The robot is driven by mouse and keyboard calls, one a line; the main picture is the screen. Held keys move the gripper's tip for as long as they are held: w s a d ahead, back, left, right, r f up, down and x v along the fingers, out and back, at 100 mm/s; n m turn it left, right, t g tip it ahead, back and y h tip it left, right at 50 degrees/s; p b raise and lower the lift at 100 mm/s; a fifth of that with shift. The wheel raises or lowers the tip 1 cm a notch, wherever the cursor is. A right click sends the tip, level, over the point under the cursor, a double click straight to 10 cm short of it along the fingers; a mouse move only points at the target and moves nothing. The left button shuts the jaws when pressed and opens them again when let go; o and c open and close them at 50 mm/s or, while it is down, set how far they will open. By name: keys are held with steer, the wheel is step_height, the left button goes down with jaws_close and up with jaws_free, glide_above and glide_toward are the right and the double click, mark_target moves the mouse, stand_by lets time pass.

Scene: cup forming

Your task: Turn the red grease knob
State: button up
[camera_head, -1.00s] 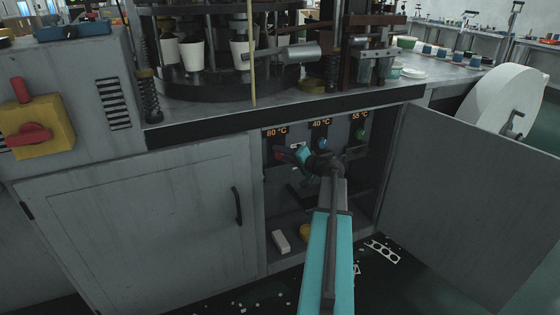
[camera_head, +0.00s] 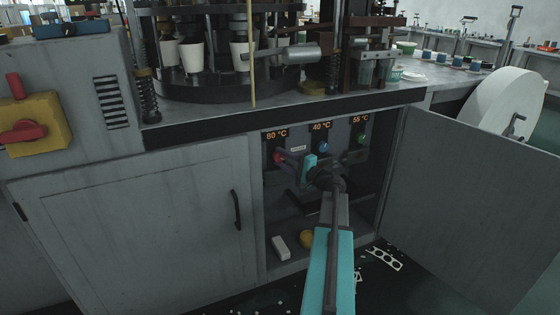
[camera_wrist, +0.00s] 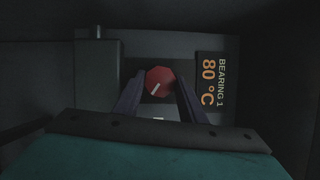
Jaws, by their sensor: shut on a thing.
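The red grease knob (camera_wrist: 159,82) is on the panel beside the "BEARING 1 80 °C" display (camera_wrist: 209,82) in the wrist view. A white line on its face runs at a slant. In the head view the knob (camera_head: 280,157) shows small below the 80 °C reading, inside the open cabinet. My gripper (camera_wrist: 160,88) has one finger on each side of the knob and is shut on it. In the head view my gripper (camera_head: 288,158) reaches the knob from the right. The contact edges are dark and hard to see.
A blue knob (camera_head: 323,147) and a green knob (camera_head: 361,139) sit to the right on the same panel. The open cabinet door (camera_head: 465,205) stands right of my arm. A closed door (camera_head: 140,225) is at left. A white block (camera_head: 280,246) lies on the cabinet floor.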

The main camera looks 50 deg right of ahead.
steer(key=shift+w+a, duration=0.1)
steer(key=shift+a, duration=0.1)
steer(key=o, duration=1.1)
steer(key=shift+c, duration=0.2)
steer(key=shift+d, duration=0.1)
steer(key=s+p, duration=0.1)
steer(key=s, duration=1.3)
steer(key=shift+f, duration=0.25)
